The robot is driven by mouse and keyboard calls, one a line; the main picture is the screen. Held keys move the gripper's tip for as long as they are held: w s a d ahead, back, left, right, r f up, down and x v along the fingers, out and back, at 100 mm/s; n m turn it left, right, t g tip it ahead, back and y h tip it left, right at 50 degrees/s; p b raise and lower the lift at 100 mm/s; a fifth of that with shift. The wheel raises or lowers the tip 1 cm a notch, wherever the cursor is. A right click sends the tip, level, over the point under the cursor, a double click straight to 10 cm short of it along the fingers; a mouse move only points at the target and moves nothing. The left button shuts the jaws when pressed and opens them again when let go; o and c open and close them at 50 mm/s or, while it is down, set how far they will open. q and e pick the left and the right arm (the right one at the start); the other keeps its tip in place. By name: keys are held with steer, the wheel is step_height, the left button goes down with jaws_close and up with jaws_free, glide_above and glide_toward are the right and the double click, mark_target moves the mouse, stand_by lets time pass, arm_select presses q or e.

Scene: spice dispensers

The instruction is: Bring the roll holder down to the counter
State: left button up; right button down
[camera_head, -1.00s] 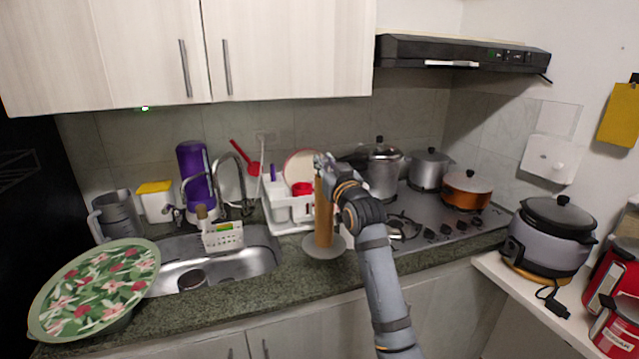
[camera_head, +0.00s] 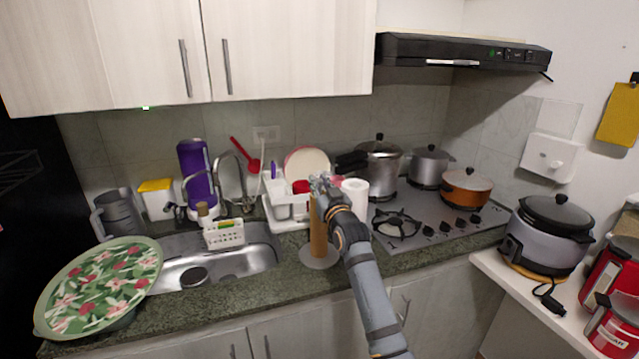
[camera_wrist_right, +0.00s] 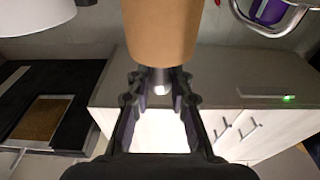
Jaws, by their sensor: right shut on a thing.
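The roll holder (camera_head: 318,230) is a brown upright post on a round grey base (camera_head: 320,256). It is over the granite counter, in front of the dish rack. I cannot tell whether the base touches the counter. My right gripper (camera_head: 321,186) is shut on the top of the holder. In the right wrist view the brown post (camera_wrist_right: 163,30) fills the top middle, and the fingers of the gripper (camera_wrist_right: 157,88) close around its thin metal tip (camera_wrist_right: 159,78). My left gripper is not in view.
A white paper roll (camera_head: 355,202) stands just right of my gripper. The dish rack (camera_head: 283,212) is behind, the sink (camera_head: 255,250) to the left and the stove (camera_head: 425,222) to the right. The counter's front edge is close before the base.

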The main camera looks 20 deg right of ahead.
steer(key=c, duration=1.2)
jaws_free()
steer(key=shift+f, duration=0.1)
steer(key=shift+s, duration=0.3)
steer(key=s+f+b, duration=0.1)
steer(key=s+b, duration=0.1)
steer(key=s, duration=0.9)
steer(key=shift+s+d+f, duration=0.2)
steer(key=shift+f, duration=0.05)
steer(key=shift+f, duration=0.1)
